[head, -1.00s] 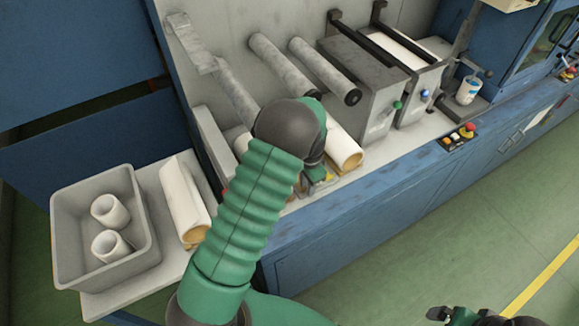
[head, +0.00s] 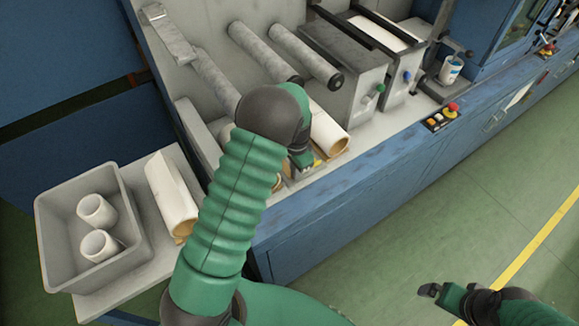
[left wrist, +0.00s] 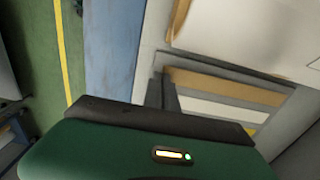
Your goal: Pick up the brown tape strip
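In the left wrist view a brown tape strip (left wrist: 222,84) lies at the far side of a shallow grey holder (left wrist: 157,88), beside a white strip (left wrist: 225,107) and a yellow edge. The dark edge of my left gripper's body crosses in front of the holder, and the strips run partly behind it. In the head view my left gripper (head: 302,161) is over the machine's ledge, mostly hidden behind my arm; its fingertips cannot be made out. My right gripper (head: 430,290) is at the lower right over the floor, away from the machine, too small to read.
A paper roll (head: 328,133) lies on the ledge close to my left gripper. Another roll (head: 171,192) and a grey bin (head: 42,238) with two white cores stand on the left shelf. A control box (head: 440,117) sits on the ledge to the right. The green floor is clear.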

